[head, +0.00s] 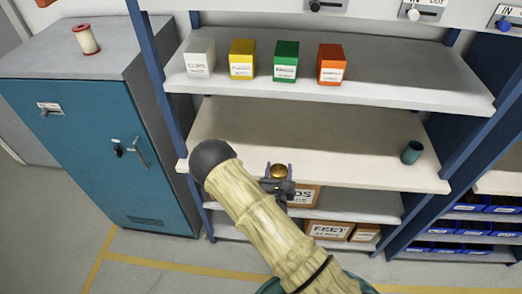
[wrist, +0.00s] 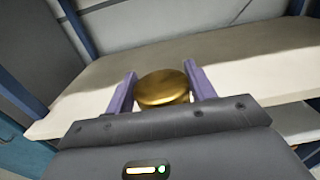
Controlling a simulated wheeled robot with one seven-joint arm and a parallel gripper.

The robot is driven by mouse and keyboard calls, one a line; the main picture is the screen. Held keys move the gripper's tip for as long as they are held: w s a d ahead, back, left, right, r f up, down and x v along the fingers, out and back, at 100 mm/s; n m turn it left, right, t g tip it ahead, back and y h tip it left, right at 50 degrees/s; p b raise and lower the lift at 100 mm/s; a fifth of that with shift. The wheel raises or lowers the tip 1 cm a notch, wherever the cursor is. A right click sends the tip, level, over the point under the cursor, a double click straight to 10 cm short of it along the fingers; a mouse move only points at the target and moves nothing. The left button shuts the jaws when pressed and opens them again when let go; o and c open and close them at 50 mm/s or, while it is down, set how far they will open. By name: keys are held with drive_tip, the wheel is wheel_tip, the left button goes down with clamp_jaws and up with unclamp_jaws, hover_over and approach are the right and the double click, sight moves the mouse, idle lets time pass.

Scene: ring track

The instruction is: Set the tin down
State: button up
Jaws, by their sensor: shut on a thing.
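The tin (wrist: 163,89) is round and gold-coloured. My gripper (wrist: 161,92) is shut on it, with one purple finger on each side. In the head view the tin (head: 279,171) shows between the fingers of my gripper (head: 279,172), at the front edge of the middle shelf (head: 300,135). I cannot tell whether the tin touches the shelf or is held clear of it. My arm hides part of the shelf's front edge.
The middle shelf is mostly bare, with a dark teal cup (head: 412,152) at its right end. Several small boxes, among them a green one (head: 286,61), stand on the shelf above. Cardboard boxes (head: 330,230) fill lower shelves. A blue cabinet (head: 90,150) stands left.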

drive_tip(key=s+d+f, duration=0.3)
drive_tip(key=d+f, duration=0.1)
drive_tip(key=d, duration=0.1)
drive_tip(key=s+d+f+n+y, duration=0.1)
drive_tip(key=s+d+f, duration=0.2)
drive_tip(key=d+f, duration=0.2)
drive_tip(key=shift+d+f+y+b, duration=0.2)
drive_tip(key=shift+d+y+b, duration=0.1)
drive_tip(key=shift+d, duration=0.2)
drive_tip(key=shift+a, duration=0.1)
